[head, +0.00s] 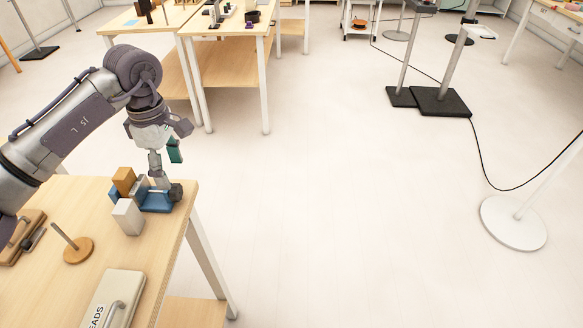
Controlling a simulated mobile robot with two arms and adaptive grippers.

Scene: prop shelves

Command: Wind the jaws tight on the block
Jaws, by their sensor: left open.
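A small blue vise (157,202) stands near the right edge of the wooden bench, with a dark round knob (176,191) on its right side. An orange-tan block (124,180) stands at the vise's left end, beside its grey and blue parts. I cannot tell whether the jaws touch it. My left gripper (167,165) is open just above the vise and knob, pointing down, with one teal-tipped finger standing out to the right. It hides part of the vise. I cannot see whether it touches the knob. My right gripper is not in view.
A pale grey block (128,217) stands in front of the vise. A round wooden base with a peg (78,249), a handled tan case (18,238) and a lettered case (112,300) share the bench (165,262). Open floor lies right.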

